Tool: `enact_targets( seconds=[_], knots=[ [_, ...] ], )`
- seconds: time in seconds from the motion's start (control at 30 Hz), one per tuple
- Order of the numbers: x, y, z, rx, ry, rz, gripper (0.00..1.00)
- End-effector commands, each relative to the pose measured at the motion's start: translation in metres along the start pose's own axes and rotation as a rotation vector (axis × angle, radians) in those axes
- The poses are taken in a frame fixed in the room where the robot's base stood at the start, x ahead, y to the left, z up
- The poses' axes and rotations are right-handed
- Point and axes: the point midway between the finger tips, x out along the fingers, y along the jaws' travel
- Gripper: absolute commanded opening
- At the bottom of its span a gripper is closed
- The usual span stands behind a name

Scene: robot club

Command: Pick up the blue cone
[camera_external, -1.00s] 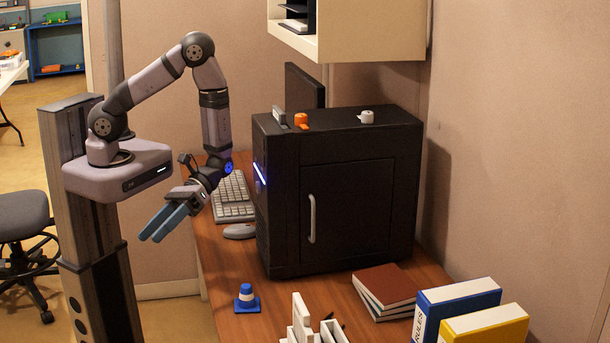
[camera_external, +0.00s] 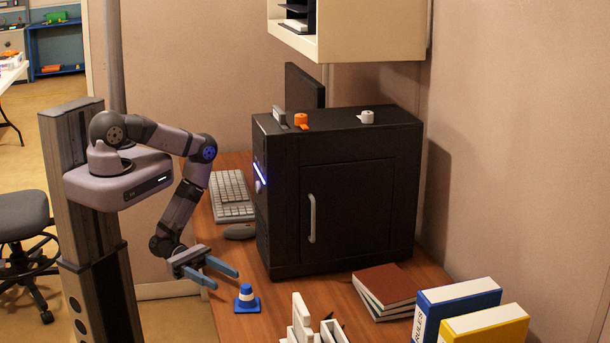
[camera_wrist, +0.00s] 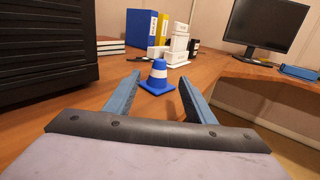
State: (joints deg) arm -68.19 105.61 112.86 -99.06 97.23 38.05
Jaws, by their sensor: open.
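The blue cone (camera_external: 246,298) with a white band stands upright on a square blue base near the desk's left edge. In the wrist view the cone (camera_wrist: 157,77) is ahead, between and just beyond my two blue fingers. My gripper (camera_external: 226,277) is open and empty, low over the desk edge, to the left of the cone in the external view. The fingers appear apart from the cone. It also shows in the wrist view as my gripper (camera_wrist: 160,93) with its fingers spread wide.
A black cabinet (camera_external: 362,215) stands behind the cone. White holders (camera_external: 301,320) are close to the cone's right. Books (camera_external: 388,285) and blue and yellow binders (camera_external: 458,298) are farther right. A keyboard (camera_external: 232,197) and mouse (camera_external: 240,231) lie beside the cabinet.

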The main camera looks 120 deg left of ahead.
Motion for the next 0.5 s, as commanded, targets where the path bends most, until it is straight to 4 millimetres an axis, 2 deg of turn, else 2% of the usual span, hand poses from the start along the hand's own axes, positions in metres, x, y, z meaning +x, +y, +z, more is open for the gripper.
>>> enact_targets(
  seconds=[0.23, 0.5],
  knots=[
    [0.001, 0.001, -0.001, -0.002, 0.002, 0.008, 0.50],
    [0.014, 0.000, -0.001, -0.004, 0.004, 0.005, 0.50]
  ],
)
